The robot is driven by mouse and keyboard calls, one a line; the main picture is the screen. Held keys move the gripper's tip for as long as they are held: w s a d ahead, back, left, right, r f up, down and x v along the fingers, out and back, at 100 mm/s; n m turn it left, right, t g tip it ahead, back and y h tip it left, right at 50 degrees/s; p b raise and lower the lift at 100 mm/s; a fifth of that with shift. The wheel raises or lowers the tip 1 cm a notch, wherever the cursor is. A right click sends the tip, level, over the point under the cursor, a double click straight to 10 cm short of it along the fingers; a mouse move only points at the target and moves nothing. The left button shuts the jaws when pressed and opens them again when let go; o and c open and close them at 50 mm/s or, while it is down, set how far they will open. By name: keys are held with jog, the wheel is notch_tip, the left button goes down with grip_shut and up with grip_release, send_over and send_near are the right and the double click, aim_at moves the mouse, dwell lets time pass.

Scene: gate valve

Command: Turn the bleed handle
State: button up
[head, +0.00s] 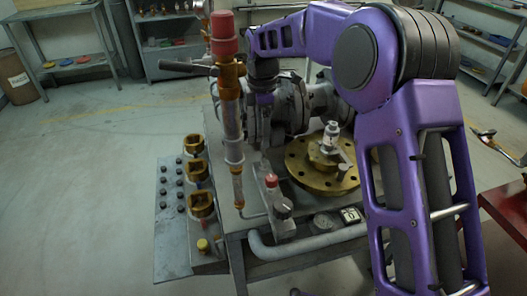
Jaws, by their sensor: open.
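A dark lever handle (189,68) points left from a brass fitting on an upright pipe (232,125) with a red cap. A small light-metal valve with a short lever (344,166) stands on a round brass flange (318,185). I cannot tell for sure which of these is the bleed handle. My purple arm comes in from the right and bends over the bench. Its end, my gripper (263,100), points down just right of the upright pipe, in front of the grey valve body (291,104). Its fingers are small and partly hidden, and I see nothing held between them.
Brass square fittings (198,172) and a plate with several dark knobs (171,187) are at the bench's left. A red-topped knob (271,181) and a gauge (324,221) are at the front. A red surface (508,215) is at right. Left floor is mostly clear.

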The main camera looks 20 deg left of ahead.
aim_at(263, 150)
notch_tip(263, 150, down, 8)
jog(key=shift+a+r+b, duration=0.1)
jog(key=shift+b, duration=0.4)
jog(key=shift+c, duration=0.3)
grip_shut()
